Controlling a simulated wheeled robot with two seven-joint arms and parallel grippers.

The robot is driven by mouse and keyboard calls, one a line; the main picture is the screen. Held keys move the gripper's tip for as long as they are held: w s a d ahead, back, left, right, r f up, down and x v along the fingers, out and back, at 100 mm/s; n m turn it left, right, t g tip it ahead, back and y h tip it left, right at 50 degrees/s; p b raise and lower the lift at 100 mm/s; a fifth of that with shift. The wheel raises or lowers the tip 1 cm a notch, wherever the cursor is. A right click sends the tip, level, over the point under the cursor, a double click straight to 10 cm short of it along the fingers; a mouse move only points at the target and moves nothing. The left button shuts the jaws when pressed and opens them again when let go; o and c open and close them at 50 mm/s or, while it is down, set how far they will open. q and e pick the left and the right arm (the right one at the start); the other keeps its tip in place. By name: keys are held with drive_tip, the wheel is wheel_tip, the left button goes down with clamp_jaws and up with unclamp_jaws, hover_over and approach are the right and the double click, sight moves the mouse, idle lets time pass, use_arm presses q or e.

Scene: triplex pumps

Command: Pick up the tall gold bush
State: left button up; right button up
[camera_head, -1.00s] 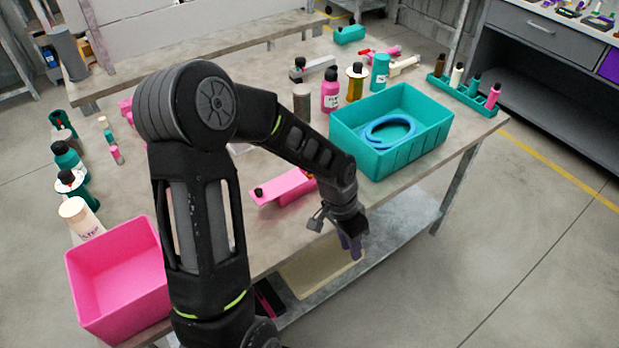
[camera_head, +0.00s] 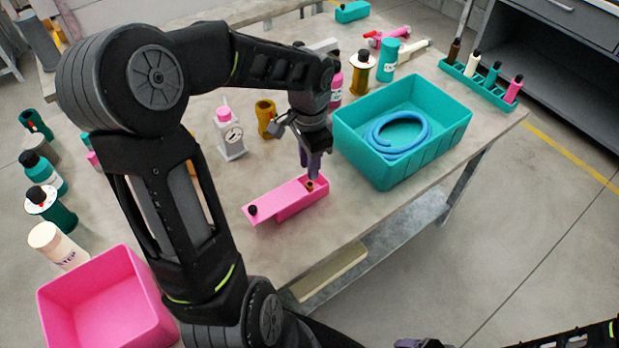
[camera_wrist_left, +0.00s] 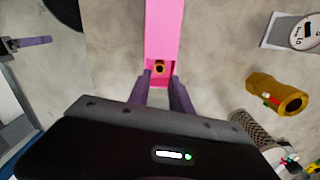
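A small gold bush (camera_head: 310,186) stands in the pocket at one end of a pink block (camera_head: 272,205) on the table. In the left wrist view the bush (camera_wrist_left: 159,68) shows at the end of the pink block, just ahead of the fingertips. My left gripper (camera_head: 312,170) points down right above that pocket. In the left wrist view its purple fingers (camera_wrist_left: 160,77) are apart, with the bush in line with the gap; I cannot tell whether they touch it. My right gripper (camera_head: 420,343) is only partly in view at the bottom edge.
A teal bin (camera_head: 375,170) with a blue ring (camera_head: 375,145) stands close on the right. A pink bin (camera_head: 70,290) is at the lower left.

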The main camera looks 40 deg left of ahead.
sight(310, 186)
use_arm(q)
drive_tip(key=shift+s+d, duration=0.1)
drive_tip(key=shift+d, duration=0.05)
drive_tip(key=shift+f, duration=1.3)
drive_tip(key=shift+f, duration=0.2)
drive_tip(key=f, duration=0.2)
drive_tip(key=s+f+p, duration=0.1)
drive_tip(key=f, duration=0.1)
drive_tip(key=shift+s+d, duration=0.15)
drive_tip(key=shift+s, duration=0.05)
drive_tip(key=shift+w+a+f, duration=0.4)
drive_tip(key=shift+w+f, duration=0.25)
drive_tip(key=shift+f, duration=0.15)
drive_tip(key=shift+d+r, duration=0.15)
drive_tip(key=shift+d, duration=0.1)
drive_tip(key=shift+c, duration=0.4)
